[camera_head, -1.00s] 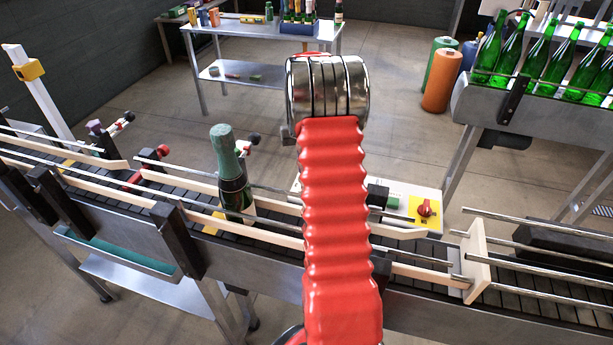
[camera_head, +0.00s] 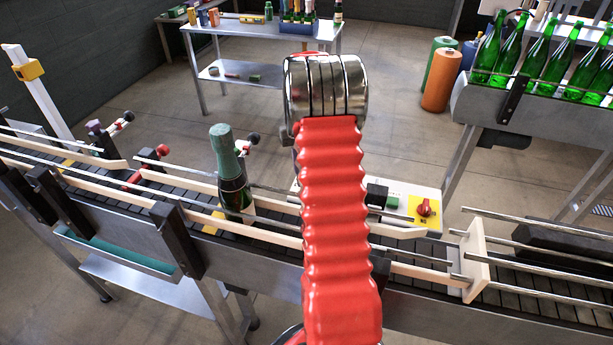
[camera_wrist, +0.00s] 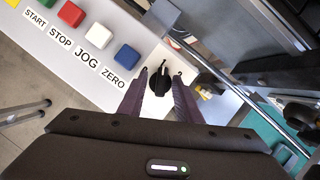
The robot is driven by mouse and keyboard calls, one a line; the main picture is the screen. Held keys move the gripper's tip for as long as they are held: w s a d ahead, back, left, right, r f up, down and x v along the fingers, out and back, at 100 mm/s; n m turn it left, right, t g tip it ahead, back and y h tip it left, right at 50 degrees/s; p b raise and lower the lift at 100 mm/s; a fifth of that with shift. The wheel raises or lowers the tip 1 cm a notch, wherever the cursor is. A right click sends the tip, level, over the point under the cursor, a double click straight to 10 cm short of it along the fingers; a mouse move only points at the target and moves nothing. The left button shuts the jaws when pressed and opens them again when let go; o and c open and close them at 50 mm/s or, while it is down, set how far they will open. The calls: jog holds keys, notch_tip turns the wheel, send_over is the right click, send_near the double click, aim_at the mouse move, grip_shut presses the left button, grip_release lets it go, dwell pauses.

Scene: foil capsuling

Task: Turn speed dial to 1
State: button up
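The speed dial (camera_wrist: 160,84) is a small black knob on a white panel in the wrist view, with a "1" printed just above it. My gripper (camera_wrist: 161,74) reaches toward it, one dark finger on each side of the knob. The fingers look apart, with narrow gaps beside the knob; no firm contact shows. The knob's lower part lies close between the fingers, and its exact pointer direction is hard to read. In the head view my red-sleeved arm hides the gripper and the dial.
The white panel (camera_wrist: 88,52) carries several coloured buttons labelled START, STOP, JOG and ZERO. Metal rails lie close to the dial's right. In the head view, a foil-topped bottle (camera_head: 231,178) stands on the conveyor (camera_head: 270,255), and a red knob (camera_head: 425,208) sits right of my arm.

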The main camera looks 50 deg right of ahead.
jog(key=shift+w, duration=0.1)
jog(key=shift+w+d+r, duration=0.1)
jog(key=shift+w+r, duration=0.1)
jog(key=shift+r, duration=0.3)
jog(key=v, duration=1.2)
jog(key=shift+r, duration=0.35)
jog(key=shift+s+d, duration=0.1)
jog(key=shift+s, duration=0.05)
